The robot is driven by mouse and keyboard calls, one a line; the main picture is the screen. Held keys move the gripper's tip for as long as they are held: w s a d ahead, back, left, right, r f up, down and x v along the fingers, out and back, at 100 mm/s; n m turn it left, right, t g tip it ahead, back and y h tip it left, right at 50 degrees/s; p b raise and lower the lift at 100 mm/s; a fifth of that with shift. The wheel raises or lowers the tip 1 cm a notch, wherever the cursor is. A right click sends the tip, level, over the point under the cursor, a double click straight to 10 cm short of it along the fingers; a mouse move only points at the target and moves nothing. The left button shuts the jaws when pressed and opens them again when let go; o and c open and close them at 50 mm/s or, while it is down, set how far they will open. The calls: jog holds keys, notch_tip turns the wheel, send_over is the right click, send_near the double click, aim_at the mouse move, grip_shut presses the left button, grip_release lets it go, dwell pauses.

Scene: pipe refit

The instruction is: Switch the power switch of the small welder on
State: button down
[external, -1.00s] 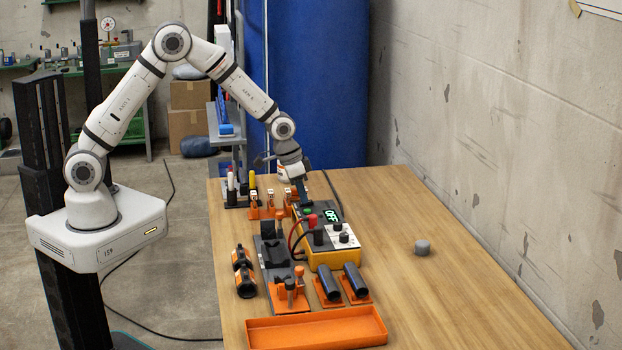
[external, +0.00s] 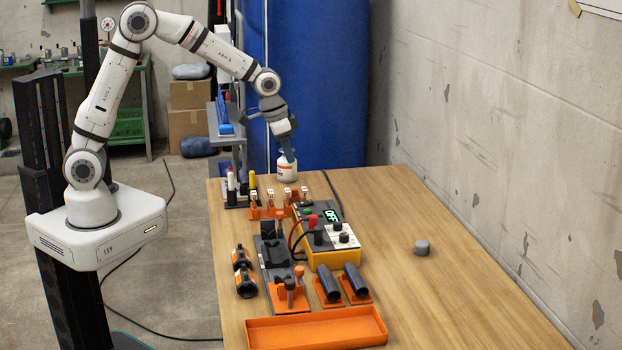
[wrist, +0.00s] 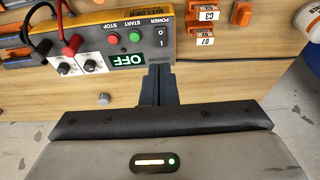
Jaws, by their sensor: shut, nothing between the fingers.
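The small welder (external: 328,245) is a yellow and grey box in the middle of the table, with its display (external: 333,215) reading OFF in the external view. In the wrist view the welder panel (wrist: 100,47) appears upside down, with the OFF display (wrist: 126,60), a red stop button (wrist: 113,39) and a green start button (wrist: 135,37). The power switch (wrist: 162,37) is a dark rocker marked I and O at the panel's end. My gripper (external: 290,158) is shut and empty, raised above the table behind the welder. Its closed fingertips (wrist: 159,70) appear just below the switch in the wrist view, apart from it.
Orange labelled holders (external: 280,205) stand left of the welder. A white bottle with an orange band (external: 287,172) stands at the table's far end. Red and black cables run from the welder. An orange tray (external: 315,328) lies in front; the table's right side is mostly clear.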

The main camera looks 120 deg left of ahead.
aim_at(310, 202)
jog(key=shift+s+d+r, duration=0.1)
jog(key=shift+r, duration=0.45)
jog(key=b, duration=0.1)
jog(key=a+b, duration=0.1)
jog(key=b, duration=0.1)
jog(key=shift+w+r+t+y, duration=0.25)
jog(key=shift+w+t+y, duration=0.05)
jog(key=shift+w, duration=0.1)
jog(key=x, duration=0.6)
jog(key=p+x, duration=0.1)
jog(key=x, duration=0.6)
jog(key=shift+s+d+f, duration=0.1)
jog(key=shift+s+d, duration=0.1)
jog(key=shift+f, duration=0.55)
